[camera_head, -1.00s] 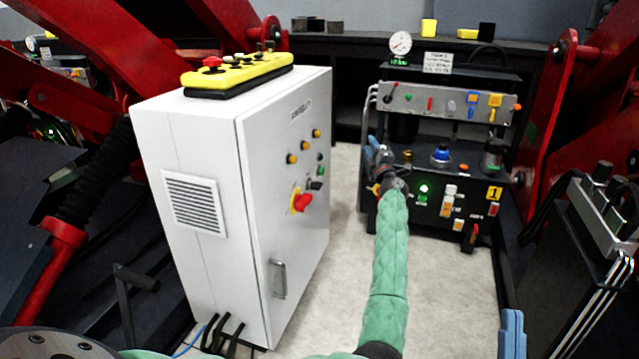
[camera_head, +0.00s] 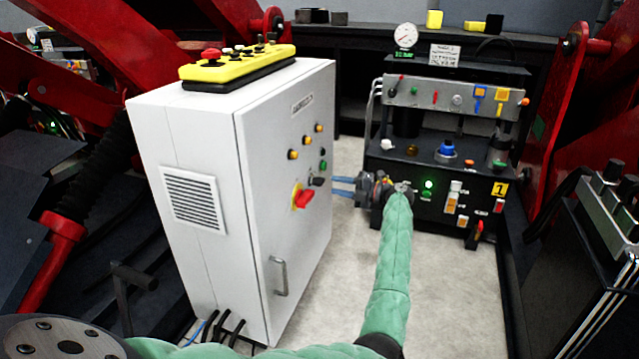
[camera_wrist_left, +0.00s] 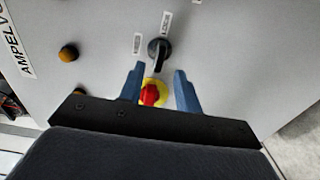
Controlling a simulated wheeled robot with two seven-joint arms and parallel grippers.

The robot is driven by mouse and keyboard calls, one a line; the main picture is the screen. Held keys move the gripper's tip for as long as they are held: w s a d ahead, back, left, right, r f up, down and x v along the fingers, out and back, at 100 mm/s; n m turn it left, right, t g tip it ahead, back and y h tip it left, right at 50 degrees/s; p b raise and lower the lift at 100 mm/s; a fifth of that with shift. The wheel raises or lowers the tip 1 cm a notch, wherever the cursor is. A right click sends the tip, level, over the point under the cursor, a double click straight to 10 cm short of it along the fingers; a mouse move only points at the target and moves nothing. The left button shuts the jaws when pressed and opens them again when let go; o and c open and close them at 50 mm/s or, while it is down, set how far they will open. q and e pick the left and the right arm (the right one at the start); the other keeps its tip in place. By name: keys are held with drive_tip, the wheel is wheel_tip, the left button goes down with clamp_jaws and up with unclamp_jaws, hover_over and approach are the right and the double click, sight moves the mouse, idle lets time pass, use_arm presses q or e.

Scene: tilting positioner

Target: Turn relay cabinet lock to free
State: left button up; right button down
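The relay cabinet (camera_head: 195,120) is a white box with a panel of lamps and switches on its right-hand face. Its lock appears to be the small black knob (camera_head: 317,181), beside the red-and-yellow rotary switch (camera_head: 303,199). In the left wrist view the black knob (camera_wrist_left: 159,48) sits ahead, between two white labels, its bar pointing toward the red switch (camera_wrist_left: 150,95). My left gripper (camera_head: 336,186) is open, its blue fingers facing the panel. In the wrist view the left gripper (camera_wrist_left: 156,80) has its fingers apart, with the knob beyond their tips. My right gripper is out of view.
Yellow lamps (camera_head: 293,155) stick out of the panel near the knob, and a door handle (camera_head: 278,276) is lower down. A yellow pendant (camera_head: 240,66) lies on the cabinet top. A black control bench (camera_head: 450,160) stands behind my left wrist. Red machine arms flank both sides.

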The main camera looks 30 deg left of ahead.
sight(320, 180)
use_arm(q)
drive_tip(key=x, duration=0.7)
drive_tip(key=shift+b, duration=0.4)
drive_tip(key=shift+c, duration=0.2)
clamp_jaws()
